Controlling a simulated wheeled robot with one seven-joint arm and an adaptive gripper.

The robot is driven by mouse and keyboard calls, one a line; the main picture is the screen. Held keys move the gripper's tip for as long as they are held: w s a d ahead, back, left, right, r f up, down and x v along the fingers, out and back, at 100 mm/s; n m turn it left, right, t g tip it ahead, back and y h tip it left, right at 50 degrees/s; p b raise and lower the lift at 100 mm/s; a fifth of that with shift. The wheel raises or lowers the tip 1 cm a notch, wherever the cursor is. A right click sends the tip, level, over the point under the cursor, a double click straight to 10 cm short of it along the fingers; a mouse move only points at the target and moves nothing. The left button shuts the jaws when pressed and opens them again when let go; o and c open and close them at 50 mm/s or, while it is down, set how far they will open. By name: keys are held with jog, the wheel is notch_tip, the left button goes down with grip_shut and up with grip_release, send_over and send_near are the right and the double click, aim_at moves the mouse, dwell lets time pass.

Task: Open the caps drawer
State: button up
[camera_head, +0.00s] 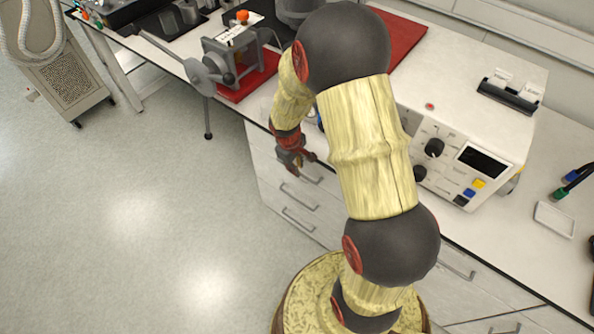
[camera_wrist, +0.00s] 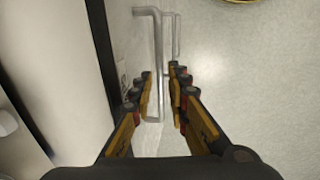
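A stack of white drawers with metal bar handles is under the bench; they look shut. My gripper (camera_head: 292,160) is by the top drawer, near its handle (camera_head: 312,179). In the wrist view my gripper (camera_wrist: 156,85) is open, with one finger on each side of a metal bar handle (camera_wrist: 155,55). The fingers look apart from the bar; its depth between them is hard to tell.
Lower handles (camera_head: 298,221) stick out below. On the bench are a white control box (camera_head: 470,120), a red mat (camera_head: 245,88) and a clamp-like device with a long lever (camera_head: 205,75) overhanging the front edge. The floor (camera_head: 150,220) to the left is clear.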

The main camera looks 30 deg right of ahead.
jog(key=shift+d+f+b, duration=0.2)
jog(key=shift+f+b, duration=0.1)
jog(key=shift+f, duration=0.9)
grip_shut()
